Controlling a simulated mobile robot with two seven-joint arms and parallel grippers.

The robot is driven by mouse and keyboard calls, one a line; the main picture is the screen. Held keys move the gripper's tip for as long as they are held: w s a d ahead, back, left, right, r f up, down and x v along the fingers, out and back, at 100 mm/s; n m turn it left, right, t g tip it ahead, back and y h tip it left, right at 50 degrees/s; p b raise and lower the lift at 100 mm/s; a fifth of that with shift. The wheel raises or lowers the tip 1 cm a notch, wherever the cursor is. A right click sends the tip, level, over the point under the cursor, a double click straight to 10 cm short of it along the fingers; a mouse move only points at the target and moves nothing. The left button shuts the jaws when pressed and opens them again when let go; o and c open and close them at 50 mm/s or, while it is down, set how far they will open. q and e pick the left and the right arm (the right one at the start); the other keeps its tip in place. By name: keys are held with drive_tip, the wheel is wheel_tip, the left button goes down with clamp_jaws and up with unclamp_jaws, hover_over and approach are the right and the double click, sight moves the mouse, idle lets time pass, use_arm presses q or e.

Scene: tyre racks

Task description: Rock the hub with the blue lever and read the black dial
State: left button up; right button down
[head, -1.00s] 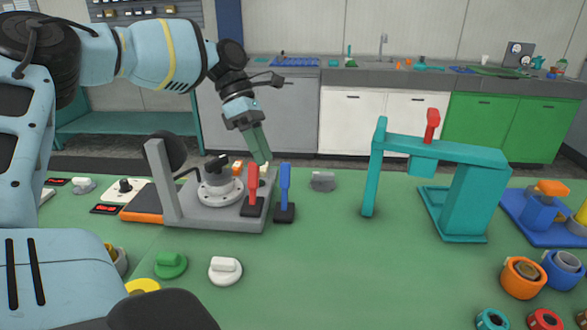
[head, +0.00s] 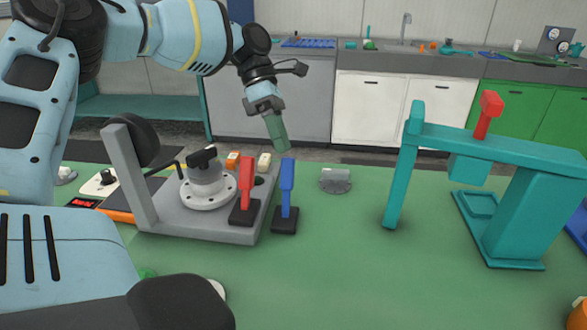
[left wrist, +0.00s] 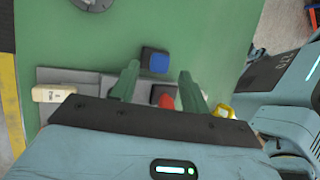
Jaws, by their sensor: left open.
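The grey flanged hub (head: 208,187) sits on a grey base plate (head: 190,221). The black dial (head: 137,139) is a round disc on the upright at the plate's left; its face is not readable. The blue lever (head: 287,183) stands upright on a black foot just right of the plate, beside the red lever (head: 246,182). My left gripper (head: 279,141) is open and empty, pointing down above and behind the blue lever. In the left wrist view the blue lever (left wrist: 155,61) shows between and beyond the fingers, with the red lever (left wrist: 166,101) nearer. My right gripper is not in view.
A teal press frame (head: 500,150) with a red handle stands to the right. Orange and cream blocks sit behind the hub. The green table is clear in the middle front.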

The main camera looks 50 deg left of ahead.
sight(293, 174)
use_arm(q)
drive_tip(key=shift+x, duration=3.85)
clamp_jaws()
